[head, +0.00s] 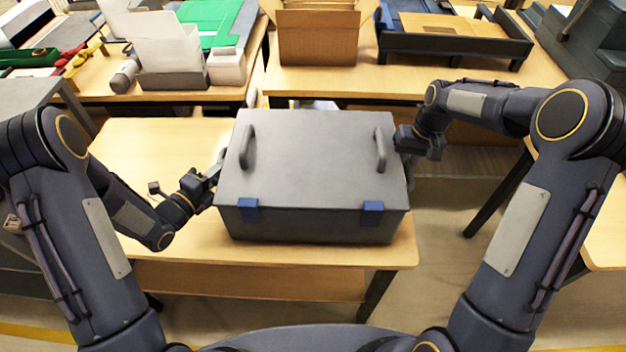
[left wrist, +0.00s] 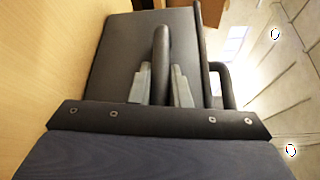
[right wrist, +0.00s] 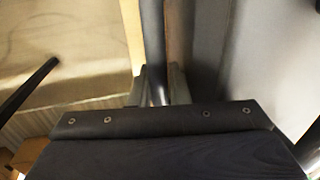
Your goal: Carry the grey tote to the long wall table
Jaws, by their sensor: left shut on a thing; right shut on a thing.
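The grey tote (head: 312,165), lidded, with two handles on the lid and blue latches on its front, is at the centre of the head view. It is over the near wooden table (head: 150,150); I cannot tell whether it touches the top. My left gripper (head: 214,175) is at its left side. In the left wrist view its fingers (left wrist: 161,88) are shut on the tote's side handle (left wrist: 161,55). My right gripper (head: 405,142) is at the right side. In the right wrist view its fingers (right wrist: 157,88) are shut around a dark bar, the other side handle (right wrist: 153,40).
Behind stand wooden tables with a cardboard box (head: 318,35), a dark tray (head: 455,40), a white bin (head: 226,66) and a green mat (head: 212,22). Another table edge (head: 605,215) is at the right. Open floor (head: 445,200) shows right of the near table.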

